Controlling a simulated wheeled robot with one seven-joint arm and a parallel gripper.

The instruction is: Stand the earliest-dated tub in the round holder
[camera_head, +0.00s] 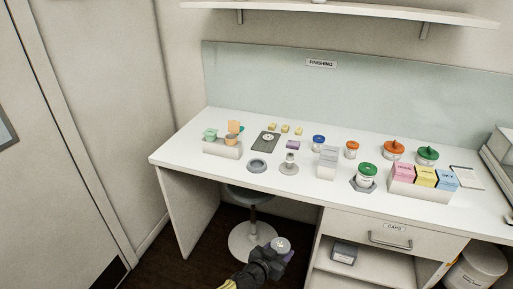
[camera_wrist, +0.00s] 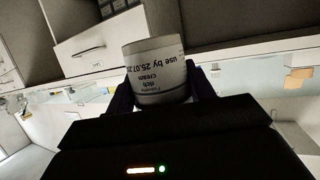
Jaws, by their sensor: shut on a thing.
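My gripper (camera_head: 268,258) is shut on a white tub (camera_head: 281,244), held in front of the desk and over the floor. In the wrist view the tub (camera_wrist: 158,70) sits between both fingers. A grey round holder (camera_head: 257,166) lies on the desk, left of centre, and looks empty. Other tubs stand on the desk: a blue-lidded one (camera_head: 318,142), orange-lidded ones (camera_head: 351,149) (camera_head: 393,152) and green-lidded ones (camera_head: 427,156) (camera_head: 367,174). Their dates are too small to read.
The front green-lidded tub stands on a grey hexagonal base (camera_head: 362,188). A small grey-white stand (camera_head: 289,164) is right of the round holder. A box of coloured cartons (camera_head: 420,190) is at right. A stool (camera_head: 252,238) stands below the desk, beside the drawer unit (camera_head: 390,238).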

